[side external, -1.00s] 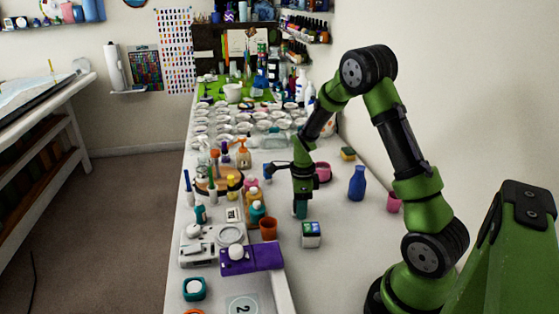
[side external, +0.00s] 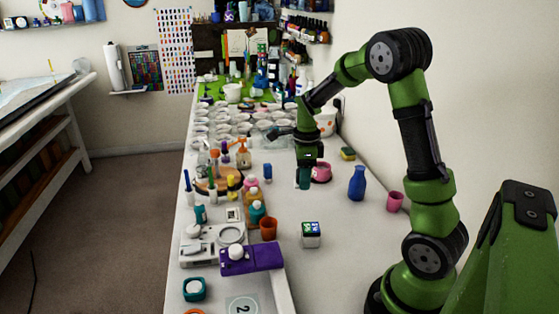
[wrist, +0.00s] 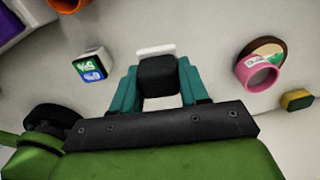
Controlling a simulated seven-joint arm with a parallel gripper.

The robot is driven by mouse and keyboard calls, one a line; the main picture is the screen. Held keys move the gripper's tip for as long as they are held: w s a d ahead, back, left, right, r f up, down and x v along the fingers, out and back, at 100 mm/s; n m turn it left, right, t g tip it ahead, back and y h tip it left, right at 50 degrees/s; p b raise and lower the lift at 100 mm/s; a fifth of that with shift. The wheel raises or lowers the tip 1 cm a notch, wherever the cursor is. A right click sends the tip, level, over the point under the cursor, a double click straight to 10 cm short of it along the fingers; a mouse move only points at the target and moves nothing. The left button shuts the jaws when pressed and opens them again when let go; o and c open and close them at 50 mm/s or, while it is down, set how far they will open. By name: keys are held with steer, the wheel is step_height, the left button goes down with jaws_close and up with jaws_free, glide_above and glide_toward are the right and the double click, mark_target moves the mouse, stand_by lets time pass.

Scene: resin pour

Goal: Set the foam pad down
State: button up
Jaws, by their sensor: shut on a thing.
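My gripper (wrist: 158,95) shows in the wrist view with its two teal fingers closed on a dark block, which looks like the foam pad (wrist: 157,76). A pale strip shows just beyond the block; I cannot tell if it is part of it. In the side external view my gripper (side external: 303,186) points down above the white table, left of the pink cup. The held pad is hidden or too small to tell there, and so is the gap below it.
A small display cube (side external: 311,234) stands nearer the camera, with an orange cup (side external: 268,228) to its left. Table between cube and blue bottle is bare.

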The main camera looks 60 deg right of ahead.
steer(key=s+d+r, duration=0.1)
steer(key=s+d, duration=0.1)
steer(key=s, duration=0.3)
steer(key=n, duration=0.2)
glide_above(358, 229)
step_height(358, 229, down, 6)
steer(key=shift+s+a+f, duration=0.1)
steer(key=shift+f, duration=2.25)
steer(key=shift+f, duration=0.1)
steer(key=o, duration=1.1)
steer(key=shift+c, duration=0.2)
